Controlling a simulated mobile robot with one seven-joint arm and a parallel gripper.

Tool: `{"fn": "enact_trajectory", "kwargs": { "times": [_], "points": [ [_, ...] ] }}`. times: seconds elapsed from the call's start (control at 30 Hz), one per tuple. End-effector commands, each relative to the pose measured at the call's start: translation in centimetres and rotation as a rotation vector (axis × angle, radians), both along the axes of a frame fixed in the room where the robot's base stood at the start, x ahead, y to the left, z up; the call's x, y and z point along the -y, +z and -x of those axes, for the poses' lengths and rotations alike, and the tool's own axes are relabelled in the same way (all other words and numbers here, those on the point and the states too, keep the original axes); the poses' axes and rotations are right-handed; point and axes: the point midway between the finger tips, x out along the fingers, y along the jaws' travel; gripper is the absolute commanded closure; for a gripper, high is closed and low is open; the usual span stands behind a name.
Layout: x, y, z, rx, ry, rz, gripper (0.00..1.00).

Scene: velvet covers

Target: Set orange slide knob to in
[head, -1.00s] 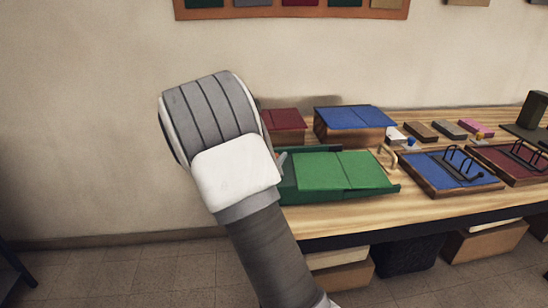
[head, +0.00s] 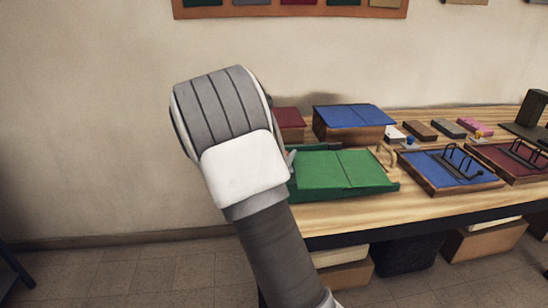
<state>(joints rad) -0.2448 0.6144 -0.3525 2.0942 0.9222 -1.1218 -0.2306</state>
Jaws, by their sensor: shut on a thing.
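My arm fills the left middle, and its wide grey-and-white wrist hides nearly all of my gripper. Only a small grey piece of the gripper (head: 291,158) shows at the wrist's right edge, over the left end of a green covered tray (head: 345,172). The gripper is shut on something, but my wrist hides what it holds. I cannot make out an orange slide knob there. A tiny orange-yellow knob (head: 480,136) shows far to the right on the table; I cannot tell whether it slides.
A wooden box with a blue cover (head: 354,117) and a red-covered box (head: 290,120) stand behind the green tray. Blue (head: 436,183) and red (head: 512,165) trays with black wire parts lie to the right. A small blue knob (head: 411,140) sits between. The table's front edge is bare.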

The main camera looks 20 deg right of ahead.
Motion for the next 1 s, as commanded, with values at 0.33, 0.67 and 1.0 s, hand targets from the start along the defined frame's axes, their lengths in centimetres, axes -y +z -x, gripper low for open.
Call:
{"fn": "enact_trajectory", "kwargs": {
  "times": [0.33,0.67,1.0],
  "points": [
    [1.2,0.0,0.4,0.001,-0.003,-0.001,1.0],
    [1.1,0.0,0.4,0.0,-0.001,0.0,0.28],
    [-0.1,0.1,1.3,-0.001,0.002,-0.002,0.28]
  ]
}}
